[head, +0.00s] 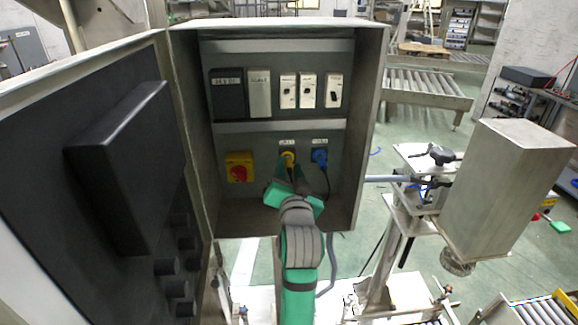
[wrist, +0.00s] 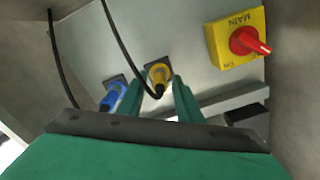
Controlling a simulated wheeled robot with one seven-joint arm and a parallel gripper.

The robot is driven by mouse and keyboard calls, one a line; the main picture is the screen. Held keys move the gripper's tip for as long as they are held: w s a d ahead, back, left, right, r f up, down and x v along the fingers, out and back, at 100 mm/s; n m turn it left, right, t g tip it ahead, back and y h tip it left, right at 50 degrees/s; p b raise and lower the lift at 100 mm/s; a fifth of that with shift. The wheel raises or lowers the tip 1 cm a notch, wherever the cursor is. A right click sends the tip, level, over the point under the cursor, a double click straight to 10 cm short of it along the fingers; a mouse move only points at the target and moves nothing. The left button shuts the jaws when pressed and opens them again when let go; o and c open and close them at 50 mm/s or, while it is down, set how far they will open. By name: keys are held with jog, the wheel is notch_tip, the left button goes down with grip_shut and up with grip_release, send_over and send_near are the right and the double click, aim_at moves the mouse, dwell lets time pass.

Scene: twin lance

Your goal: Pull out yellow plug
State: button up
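The yellow plug (head: 288,156) sits in its socket low on the back panel of the open cabinet, and its cable hangs down. It also shows in the wrist view (wrist: 158,73), with a dark cable curving from its end. My gripper (head: 290,172) is at the plug in the head view and partly covers it. In the wrist view, my gripper's green fingers (wrist: 158,84) stand one on each side of the yellow plug, with small gaps visible. The fingers look open; I cannot tell whether either touches the plug.
The blue plug (head: 320,156) sits beside the yellow one, close to one finger. The yellow-and-red main switch (head: 239,167) is on the other side. The cabinet's side walls and open door (head: 95,190) bound the space. A metal stand (head: 400,220) is outside right.

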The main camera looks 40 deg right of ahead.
aim_at(290, 174)
grip_shut()
jog(key=shift+v, duration=0.75)
dwell(0.8)
jog(key=shift+v, duration=1.65)
